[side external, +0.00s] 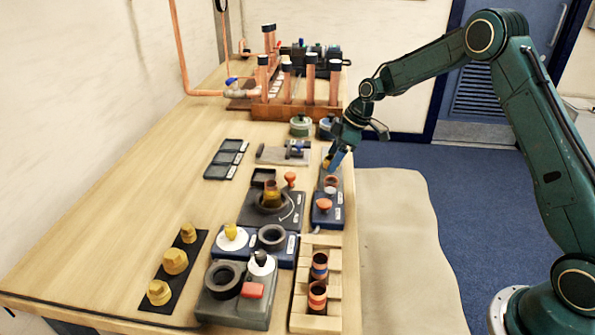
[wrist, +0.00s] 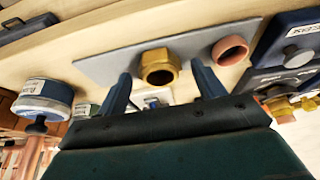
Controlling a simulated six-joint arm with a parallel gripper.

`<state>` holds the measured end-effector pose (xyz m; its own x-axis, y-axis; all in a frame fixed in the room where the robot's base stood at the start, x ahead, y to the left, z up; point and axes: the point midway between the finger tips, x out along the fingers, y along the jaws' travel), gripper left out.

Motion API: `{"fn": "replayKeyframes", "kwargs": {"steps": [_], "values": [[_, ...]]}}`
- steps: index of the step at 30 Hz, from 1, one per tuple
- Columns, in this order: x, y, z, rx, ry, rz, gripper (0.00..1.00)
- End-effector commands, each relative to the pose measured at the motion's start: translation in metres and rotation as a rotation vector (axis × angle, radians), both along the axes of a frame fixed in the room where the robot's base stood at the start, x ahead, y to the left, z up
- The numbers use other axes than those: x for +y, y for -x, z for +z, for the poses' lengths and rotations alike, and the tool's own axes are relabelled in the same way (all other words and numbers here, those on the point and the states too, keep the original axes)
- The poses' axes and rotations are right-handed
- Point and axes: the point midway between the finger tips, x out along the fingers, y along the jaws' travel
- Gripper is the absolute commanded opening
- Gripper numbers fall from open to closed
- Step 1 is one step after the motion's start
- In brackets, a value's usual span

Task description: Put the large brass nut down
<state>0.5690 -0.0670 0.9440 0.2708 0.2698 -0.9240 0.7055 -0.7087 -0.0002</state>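A brass nut (wrist: 160,58) sits on a flat grey plate (wrist: 105,66) in the wrist view, its round bore facing the camera. My gripper (wrist: 161,72) has its two blue fingers on either side of the nut, with a visible gap between each finger and the nut. In the side view my gripper (side external: 338,158) is low over the right edge of the bench, and the nut (side external: 326,163) shows only as a small yellow patch beside the fingers. A copper ring (wrist: 230,49) lies on the same plate, to the right of the nut.
A black strip (side external: 150,304) with several brass fittings lies at the front left. Fixtures with dark rings (side external: 271,238) and a wooden rack (side external: 316,243) fill the near right. Copper pipework (side external: 288,82) stands at the back. The bench's left side is clear.

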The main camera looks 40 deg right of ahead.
Motion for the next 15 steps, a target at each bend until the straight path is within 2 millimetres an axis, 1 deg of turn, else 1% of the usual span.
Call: {"fn": "replayKeyframes", "kwargs": {"steps": [8, 11, 15], "values": [[0.0, 0.0, 0.002, 0.0, 0.0, 0.0, 0.69], [-0.001, 0.001, 0.006, 0.0, 0.0, 0.0, 0.69], [-0.004, 0.003, 0.017, -0.003, 0.0, -0.001, 0.69]]}}
